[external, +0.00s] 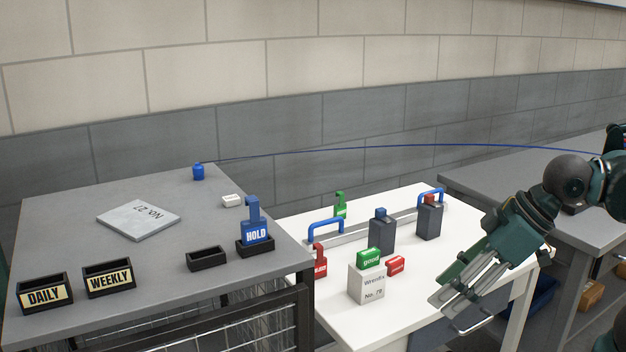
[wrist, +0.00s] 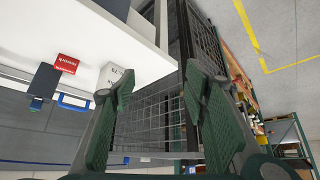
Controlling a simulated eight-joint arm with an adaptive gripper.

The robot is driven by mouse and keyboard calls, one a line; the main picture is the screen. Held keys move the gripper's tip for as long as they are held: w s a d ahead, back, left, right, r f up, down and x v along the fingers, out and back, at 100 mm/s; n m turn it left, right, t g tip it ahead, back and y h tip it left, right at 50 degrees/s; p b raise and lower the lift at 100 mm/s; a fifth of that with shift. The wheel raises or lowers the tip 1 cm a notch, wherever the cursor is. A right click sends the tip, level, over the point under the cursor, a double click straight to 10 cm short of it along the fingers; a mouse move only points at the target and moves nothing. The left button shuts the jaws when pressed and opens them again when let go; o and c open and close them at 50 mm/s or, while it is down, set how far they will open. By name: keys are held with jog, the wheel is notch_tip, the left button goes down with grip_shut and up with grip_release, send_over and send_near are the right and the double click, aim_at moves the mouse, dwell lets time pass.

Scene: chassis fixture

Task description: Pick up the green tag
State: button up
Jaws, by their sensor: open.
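A green tag marked "good" (external: 369,258) lies on top of a white box labelled "Wrenches No. 78" (external: 366,285) on the white table. Another green hook-shaped tag (external: 340,205) stands at the back of that table, partly behind the blue handle. My gripper (external: 457,303) is to the right of the white box, apart from it, pointing down and left over the table's right side. In the wrist view my gripper (wrist: 152,95) has its fingers spread with nothing between them. I make out no green tag in that view.
A red block (external: 396,265) lies beside the white box; a red tag (external: 320,262) stands left. Dark blocks (external: 382,232) and a blue-handled rail (external: 431,196) are behind. The grey table (external: 90,225) holds a blue HOLD tag (external: 256,230) and black holders (external: 207,259).

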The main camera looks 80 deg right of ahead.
jog(key=w+d+r+m+p, duration=0.25)
jog(key=w+d+r, duration=0.25)
jog(key=w+d, duration=0.3)
jog(key=m+g+h+p, duration=0.3)
jog(key=m+g+p, duration=0.15)
jog(key=p, duration=0.55)
send_over(342, 204)
jog(key=s+a, duration=0.1)
jog(key=s, duration=0.1)
jog(key=shift+m+t, duration=0.3)
jog(key=shift+t, duration=0.15)
jog(key=f, duration=0.8)
jog(key=shift+w+a, duration=0.1)
jog(key=shift+a, duration=0.1)
jog(key=shift+f, duration=0.1)
jog(key=shift+b+x, duration=0.4)
jog(key=shift+x, duration=0.75)
